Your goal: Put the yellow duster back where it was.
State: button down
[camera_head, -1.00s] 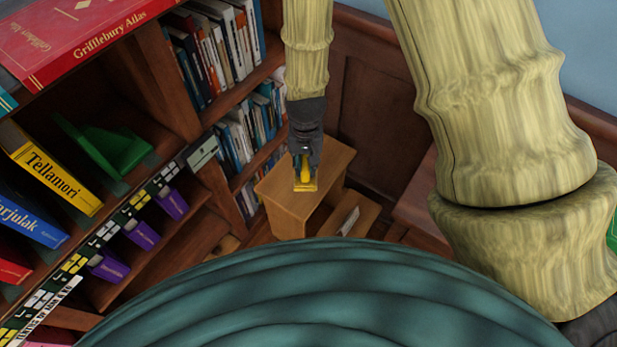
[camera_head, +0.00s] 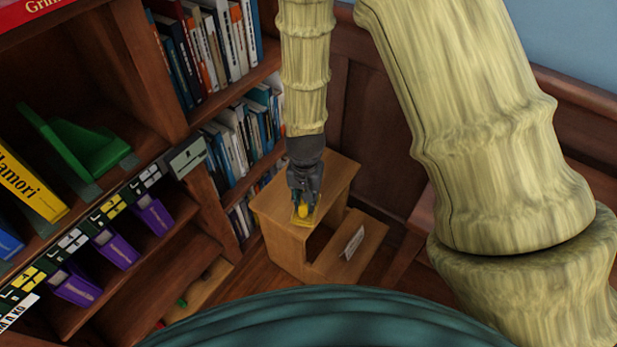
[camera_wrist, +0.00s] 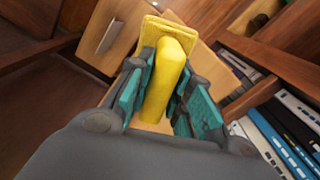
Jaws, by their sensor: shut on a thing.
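The yellow duster (camera_head: 303,213) is in my gripper (camera_head: 303,205), which points down over the wooden step stool (camera_head: 335,178). In the wrist view the duster (camera_wrist: 166,75) sits between the teal-padded fingers of my gripper (camera_wrist: 160,95), with its flat yellow head beyond the fingertips. My gripper is shut on its handle. The stool's top (camera_wrist: 108,25) shows behind the duster. In the head view the duster overlaps the near left part of the stool's top; I cannot tell whether it touches it.
A bookcase (camera_head: 155,75) with books stands at left. A green bookend (camera_head: 85,150) and several purple boxes (camera_head: 152,215) are on its shelves. The stool's lower step holds a white label (camera_head: 352,243). A panelled wall (camera_head: 375,130) stands behind. My arm covers the right side.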

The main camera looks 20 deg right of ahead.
jog(key=w+d, duration=0.1)
jog(key=w, duration=0.3)
jog(key=w+d+f, duration=0.1)
jog(key=w+d, duration=0.1)
jog(key=w, duration=0.2)
jog(key=w+d+b, duration=0.1)
jog(key=w, duration=0.3)
jog(key=shift+d+f, duration=0.15)
jog(key=shift+d, duration=0.1)
jog(key=shift+f+b, duration=0.45)
jog(key=shift+f, duration=1.25)
jog(key=shift+f, duration=0.15)
jog(key=c, duration=1.3)
grip_release()
notch_tip(320, 180, up, 12)
jog(key=shift+r+p, duration=0.15)
jog(key=shift+p, duration=0.9)
